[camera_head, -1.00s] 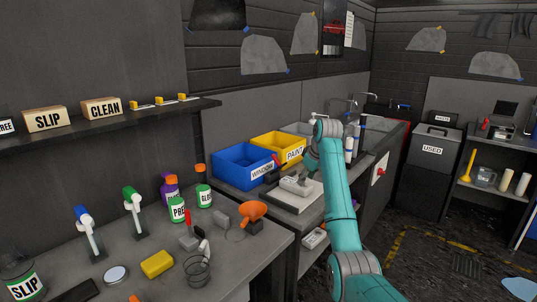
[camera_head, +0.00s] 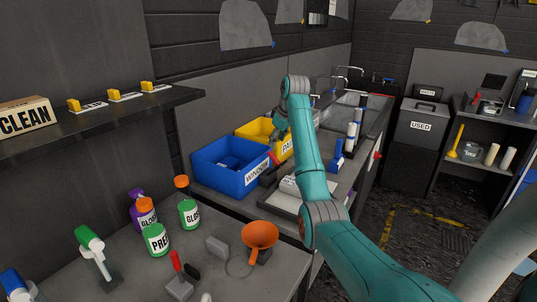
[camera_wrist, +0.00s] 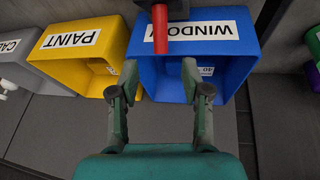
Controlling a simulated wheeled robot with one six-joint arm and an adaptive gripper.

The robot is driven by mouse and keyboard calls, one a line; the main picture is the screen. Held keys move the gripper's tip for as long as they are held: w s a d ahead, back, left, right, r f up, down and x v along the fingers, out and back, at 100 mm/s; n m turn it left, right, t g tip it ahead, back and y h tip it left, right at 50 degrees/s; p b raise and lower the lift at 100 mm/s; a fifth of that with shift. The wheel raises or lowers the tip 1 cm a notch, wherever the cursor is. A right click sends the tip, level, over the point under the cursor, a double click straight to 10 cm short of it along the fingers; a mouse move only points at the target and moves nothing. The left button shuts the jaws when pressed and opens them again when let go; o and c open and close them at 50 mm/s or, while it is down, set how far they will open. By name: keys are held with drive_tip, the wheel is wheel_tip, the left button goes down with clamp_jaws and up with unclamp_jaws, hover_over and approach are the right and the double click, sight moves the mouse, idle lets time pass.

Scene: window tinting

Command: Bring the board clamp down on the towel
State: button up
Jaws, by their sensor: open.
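A pale board (camera_head: 272,203) lies on the bench in front of the blue bin, partly hidden by my arm. A whitish block-like item (camera_head: 290,186) rests on it; I cannot tell whether this is the towel. A dark fixture with an upright red handle (camera_head: 274,159) stands by the board's left end and looks like the board clamp. The red handle (camera_wrist: 160,28) also shows in the wrist view, beyond my fingertips. My gripper (camera_wrist: 160,78) is open and empty, facing the bins. In the head view my gripper (camera_head: 279,138) is above the bench, partly hidden.
The blue WINDOW bin (camera_head: 208,181) and yellow PAINT bin (camera_head: 249,130) stand close behind the red handle. A blue-based item (camera_head: 338,160) stands right of my arm.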

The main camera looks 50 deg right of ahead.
sight(272, 154)
drive_tip(key=x, duration=0.9)
drive_tip(key=shift+w+f, duration=0.1)
drive_tip(key=shift+f, duration=0.25)
drive_tip(key=shift+c, duration=0.2)
clamp_jaws()
